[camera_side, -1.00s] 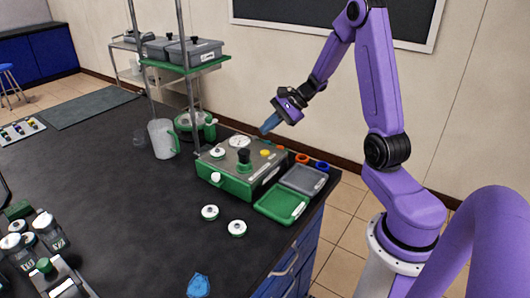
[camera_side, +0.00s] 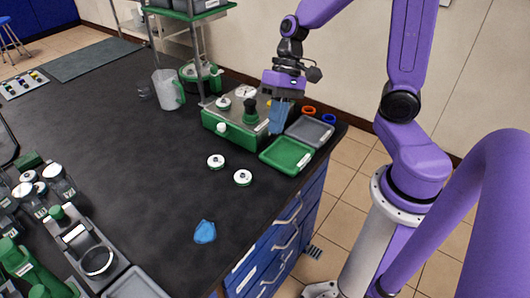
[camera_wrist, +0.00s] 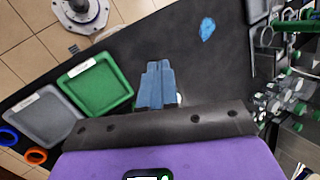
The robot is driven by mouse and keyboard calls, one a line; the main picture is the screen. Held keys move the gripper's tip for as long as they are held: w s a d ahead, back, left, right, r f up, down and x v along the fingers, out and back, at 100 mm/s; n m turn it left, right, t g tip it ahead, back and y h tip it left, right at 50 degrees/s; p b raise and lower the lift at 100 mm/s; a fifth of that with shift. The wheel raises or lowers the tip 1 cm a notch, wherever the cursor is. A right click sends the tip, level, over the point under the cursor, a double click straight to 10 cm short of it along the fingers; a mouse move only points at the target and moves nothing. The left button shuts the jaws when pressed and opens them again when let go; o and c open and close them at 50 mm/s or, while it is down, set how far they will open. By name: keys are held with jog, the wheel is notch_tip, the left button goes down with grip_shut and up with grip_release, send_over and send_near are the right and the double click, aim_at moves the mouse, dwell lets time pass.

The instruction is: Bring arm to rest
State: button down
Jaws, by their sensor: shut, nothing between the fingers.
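My gripper (camera_side: 279,130) is a purple body with blue fingers. In the side view it points down above the bench, in front of the right end of the green and grey bioreactor unit (camera_side: 228,130). Its fingers are together with nothing between them. In the wrist view the closed blue fingers (camera_wrist: 156,68) show over the black bench top. The green tray (camera_side: 287,154) lies just right of and below the fingers in the side view; in the wrist view it is to their left (camera_wrist: 97,88). I cannot tell how high the fingertips are above the bench.
A grey tray (camera_side: 310,130) and orange and blue rings (camera_side: 309,110) lie by the bench edge. Two white caps (camera_side: 242,178) and a blue piece (camera_side: 205,231) lie on the bench. A jug (camera_side: 167,89) and shelf stand behind. The middle of the bench (camera_side: 130,150) is clear.

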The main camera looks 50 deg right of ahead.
jog(key=s+r+n+t+h, duration=0.1)
jog(key=s+n+h, duration=0.3)
jog(key=s+n, duration=1)
jog(key=shift+s+r+n+t+h, duration=0.3)
jog(key=shift+r+n+h, duration=0.1)
jog(key=shift+n, duration=0.1)
